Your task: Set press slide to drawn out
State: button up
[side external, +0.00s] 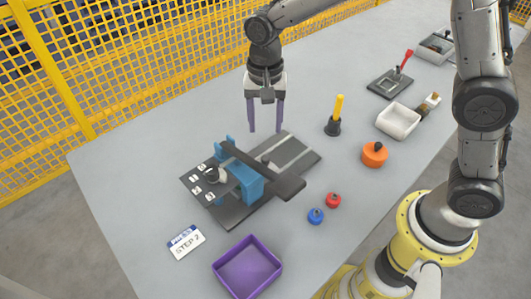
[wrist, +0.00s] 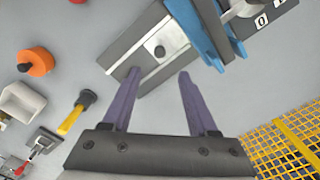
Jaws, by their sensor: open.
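The press is a dark base plate (side external: 226,212) with a blue arch (side external: 237,172) and a long dark bar (side external: 262,172) across it. Light rails (side external: 293,152) run out from the arch to the upper right. My gripper (side external: 266,130) is open and empty, pointing down above the rail end. No contact is visible.
Number plates (side external: 196,190) and a round silver part (side external: 214,174) lie left of the arch. A purple tray (side external: 247,266), a STEP 2 card (side external: 186,242), red (side external: 333,200) and blue (side external: 316,215) knobs, an orange knob (side external: 374,154) and a yellow-handled tool (side external: 336,116) stand around.

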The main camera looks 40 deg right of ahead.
aim_at(266, 157)
notch_tip(266, 157, down, 11)
dwell(0.4)
grip_shut()
dwell(1.4)
